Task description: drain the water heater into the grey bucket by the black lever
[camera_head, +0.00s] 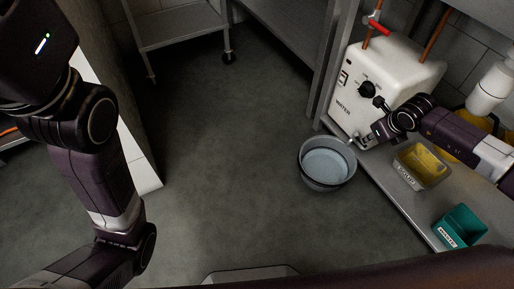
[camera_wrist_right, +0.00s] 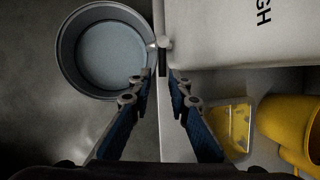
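The white water heater (camera_head: 395,75) stands on the counter at right in the head view, with a black dial on its front. Its pale corner shows in the right wrist view (camera_wrist_right: 225,30). There a small drain tap (camera_wrist_right: 164,43) with a short black lever (camera_wrist_right: 162,62) sticks out. The grey bucket (camera_head: 313,180) stands on the floor below the counter edge, with a pale blue surface inside; it also shows in the wrist view (camera_wrist_right: 67,62). My right gripper (camera_wrist_right: 159,88) is open, its fingertips apart on either side of the lever's line. My left gripper's fingers are out of frame.
A labelled tray with a yellow sponge (camera_head: 427,160) and a teal bin (camera_head: 462,225) sit on the counter (camera_head: 405,205). A yellow object (camera_wrist_right: 290,130) lies right of my right gripper. A wheeled cart (camera_head: 180,30) stands at the back. The middle floor is clear.

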